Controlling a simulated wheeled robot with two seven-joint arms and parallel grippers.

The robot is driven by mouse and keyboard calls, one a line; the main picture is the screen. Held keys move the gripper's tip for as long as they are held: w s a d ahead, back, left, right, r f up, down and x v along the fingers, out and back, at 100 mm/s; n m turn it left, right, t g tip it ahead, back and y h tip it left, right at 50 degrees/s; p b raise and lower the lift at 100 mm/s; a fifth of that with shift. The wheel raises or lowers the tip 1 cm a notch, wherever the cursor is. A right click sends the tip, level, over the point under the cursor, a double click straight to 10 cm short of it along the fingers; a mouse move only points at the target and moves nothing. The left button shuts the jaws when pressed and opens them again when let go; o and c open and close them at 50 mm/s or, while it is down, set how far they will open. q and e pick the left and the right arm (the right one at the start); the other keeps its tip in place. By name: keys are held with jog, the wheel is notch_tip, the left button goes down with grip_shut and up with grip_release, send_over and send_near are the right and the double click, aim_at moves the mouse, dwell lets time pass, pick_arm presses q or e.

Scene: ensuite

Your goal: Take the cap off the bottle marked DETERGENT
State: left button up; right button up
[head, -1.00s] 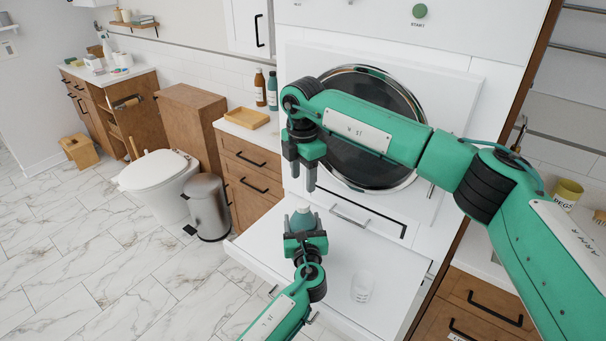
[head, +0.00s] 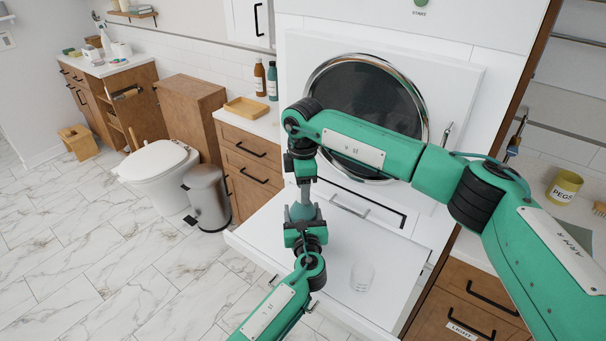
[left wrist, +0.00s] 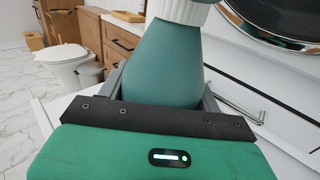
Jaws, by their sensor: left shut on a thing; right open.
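My left gripper (head: 304,226) is shut on a teal bottle (head: 305,211), held upright above the white pull-out shelf (head: 335,265). In the left wrist view the bottle (left wrist: 163,65) stands between the two fingers, with a white ribbed cap (left wrist: 184,10) on top, cut by the picture edge. No lettering shows on the visible side. My right gripper (head: 304,195) points down from above and is open, its fingers at the bottle's top. In the head view these fingers hide the cap, and I cannot tell whether they touch it.
A clear glass (head: 361,277) stands on the shelf, right of my left gripper. Behind is a round appliance door (head: 368,118). Brown (head: 259,76) and teal bottles (head: 272,80) stand on the back counter beside a wooden tray (head: 246,107). A bin (head: 207,197) is at left.

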jog(key=shift+f, duration=0.55)
jog(key=c, duration=1)
